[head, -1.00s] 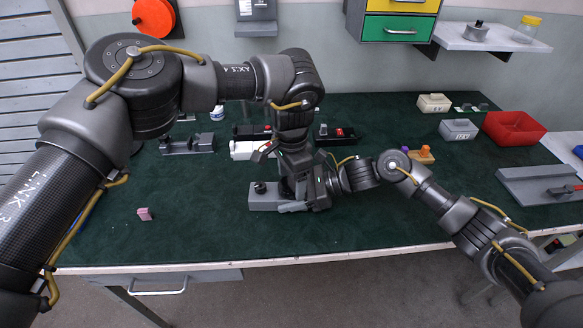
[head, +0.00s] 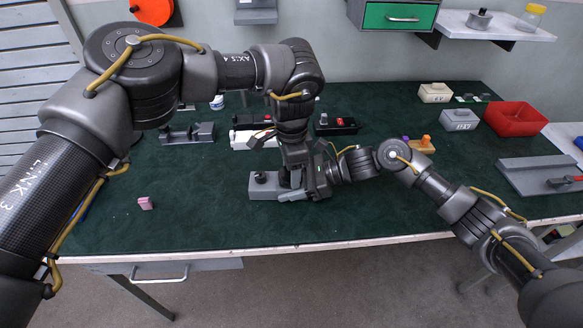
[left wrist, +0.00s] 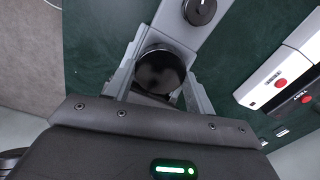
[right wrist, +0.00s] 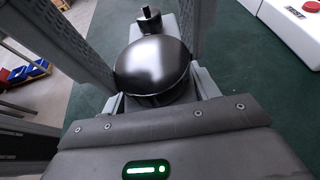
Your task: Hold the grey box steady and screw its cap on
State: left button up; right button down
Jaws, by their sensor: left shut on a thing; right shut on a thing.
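The grey box (head: 262,187) lies on the green mat near the front edge of the table, with a black knob (head: 260,177) on its left end. My left gripper (head: 291,180) reaches down from above at the box's right end. It is shut on the round black cap (left wrist: 160,70). My right gripper (head: 304,190) comes in from the right and is shut on the box's right end. In the right wrist view, the shiny cap (right wrist: 153,65) sits over that end. The grippers hide the cap in the head view, and the thread cannot be seen.
White and black boxes (head: 335,124) stand behind the grippers, with a grey fixture (head: 187,134) to their left. A pink block (head: 145,203) lies front left. A red bin (head: 517,119) and a grey container (head: 459,120) are at right. The mat's front left is mostly clear.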

pick_arm(q)
jog(key=m, duration=0.4)
jog(key=shift+m, duration=0.4)
jog(key=m, duration=0.6)
jog(key=shift+s, duration=0.1)
jog(key=o, duration=1.1)
jog(key=shift+r, duration=2.25)
jog(key=shift+c, duration=0.3)
